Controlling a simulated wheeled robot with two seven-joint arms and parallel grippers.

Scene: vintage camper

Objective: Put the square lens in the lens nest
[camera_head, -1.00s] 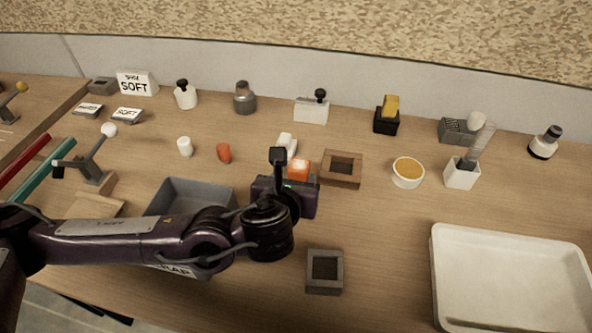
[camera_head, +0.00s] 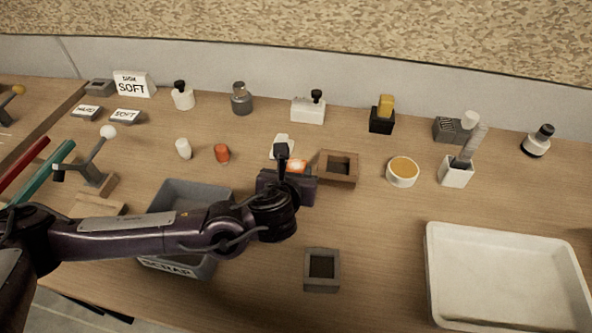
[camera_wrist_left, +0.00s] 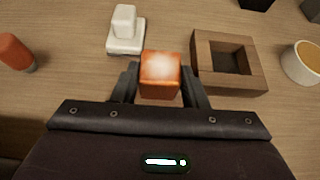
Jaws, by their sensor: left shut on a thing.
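The square lens is an orange block (camera_wrist_left: 160,72) with a bright, pale face. My left gripper (camera_wrist_left: 160,88) is shut on it, with a dark finger on each side. In the head view the lens (camera_head: 296,166) shows just beyond the dark gripper body (camera_head: 287,187). A brown square frame with a dark square recess (camera_head: 337,170), which looks like the lens nest, lies just right of the lens. It also shows in the left wrist view (camera_wrist_left: 258,78), and the lens is apart from it. I cannot tell the lens's height above the table. My right gripper is not in view.
A white block on a base (camera_wrist_left: 126,42) stands just left of and beyond the lens. A grey square frame (camera_head: 322,284) lies nearer, and a grey scrap bin (camera_head: 170,192) is under my arm. An orange-filled bowl (camera_head: 403,172) and white tray (camera_head: 432,280) are to the right.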

